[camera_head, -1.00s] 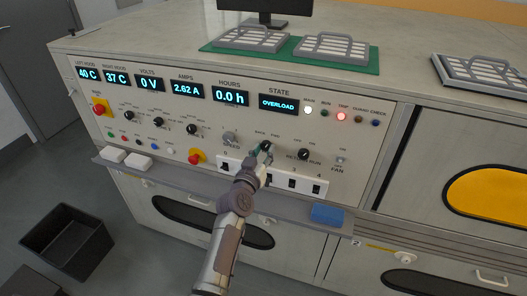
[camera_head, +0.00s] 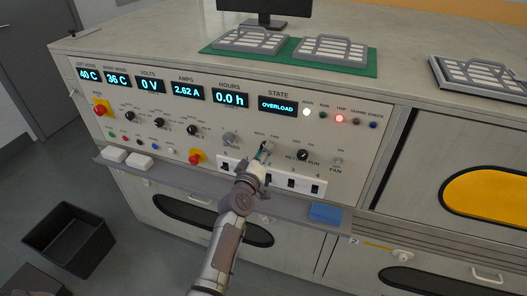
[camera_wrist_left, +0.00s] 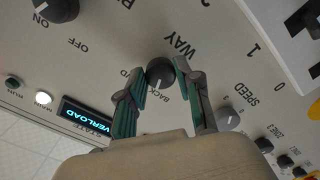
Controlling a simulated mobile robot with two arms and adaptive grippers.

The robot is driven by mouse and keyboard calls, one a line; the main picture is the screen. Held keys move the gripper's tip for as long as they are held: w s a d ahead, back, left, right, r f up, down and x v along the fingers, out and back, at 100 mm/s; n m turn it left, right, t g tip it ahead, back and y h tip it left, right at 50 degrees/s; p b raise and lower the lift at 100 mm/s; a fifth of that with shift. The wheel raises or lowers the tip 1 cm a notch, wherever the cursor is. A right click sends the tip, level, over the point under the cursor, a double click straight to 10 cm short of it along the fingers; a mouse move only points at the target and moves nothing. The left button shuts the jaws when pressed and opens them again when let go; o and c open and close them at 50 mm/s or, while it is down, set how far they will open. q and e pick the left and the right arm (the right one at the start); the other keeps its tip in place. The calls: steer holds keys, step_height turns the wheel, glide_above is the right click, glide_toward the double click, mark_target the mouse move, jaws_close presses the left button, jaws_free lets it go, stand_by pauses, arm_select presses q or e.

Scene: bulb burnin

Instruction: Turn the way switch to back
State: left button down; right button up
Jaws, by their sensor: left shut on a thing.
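The way switch is a round black knob (camera_wrist_left: 160,73) on the sloped control panel, between the labels BACK and FWD. It sits between my left gripper's two green-padded fingers, which are shut on its sides. Its white pointer mark shows on the side near the BACK lettering in the wrist view; the exact angle is hard to tell. In the head view my left gripper (camera_head: 263,154) reaches up to the panel and largely hides the knob. My right gripper is not in view.
The panel has other knobs close by, such as the return-run knob (camera_head: 302,155) and the speed knob (camera_head: 230,138). The state display (camera_head: 278,105) reads OVERLOAD. A blue block (camera_head: 325,212) lies on the ledge.

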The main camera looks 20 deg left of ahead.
arm_select(q)
steer(key=shift+n, duration=0.9)
steer(key=c, duration=0.8)
jaws_free()
steer(key=shift+o, duration=0.2)
steer(key=s, duration=1.2)
steer(key=shift+a, duration=0.2)
